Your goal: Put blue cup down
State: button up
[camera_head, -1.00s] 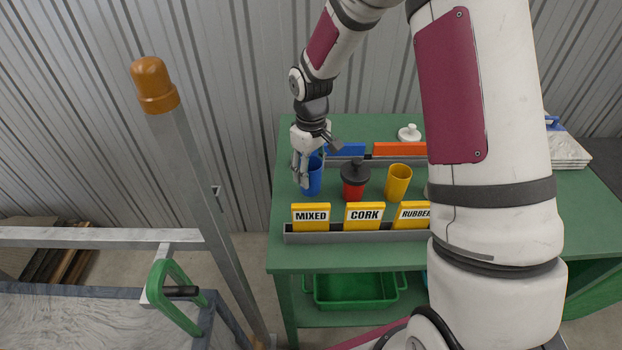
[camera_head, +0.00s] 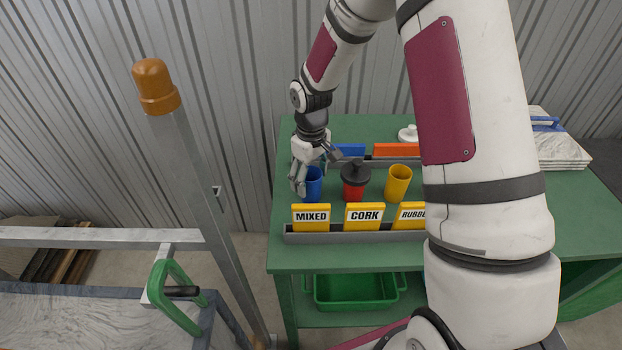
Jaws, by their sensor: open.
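The blue cup (camera_head: 313,186) stands upright on the green table (camera_head: 290,258), behind the yellow MIXED sign and at the left of a row of cups. My gripper (camera_head: 312,182) is open, with its fingers pointing down around the top of the cup. One finger shows at the cup's left side and another part of the gripper is above its right side. The gripper partly hides the cup's rim. I cannot tell whether a finger still touches the cup.
A red cup with a black lid (camera_head: 355,188) and a yellow cup (camera_head: 398,183) stand close to the right. A grey rack with yellow signs (camera_head: 364,216) lies in front. Blue (camera_head: 348,150) and orange (camera_head: 395,150) pieces are behind. My own arm hides the table's right part.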

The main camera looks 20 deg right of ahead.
notch_tip(320, 180, up, 11)
jog(key=shift+f+b, duration=0.1)
jog(key=shift+b, duration=0.35)
jog(key=s+r+m+t, duration=0.2)
jog(key=s+r, duration=1)
jog(key=r, duration=0.2)
jog(key=s+r+m+t, duration=0.3)
jog(key=s, duration=1.1)
jog(key=shift+s+r, duration=0.3)
jog(key=shift+r, duration=0.05)
jog(key=shift+c, duration=0.6)
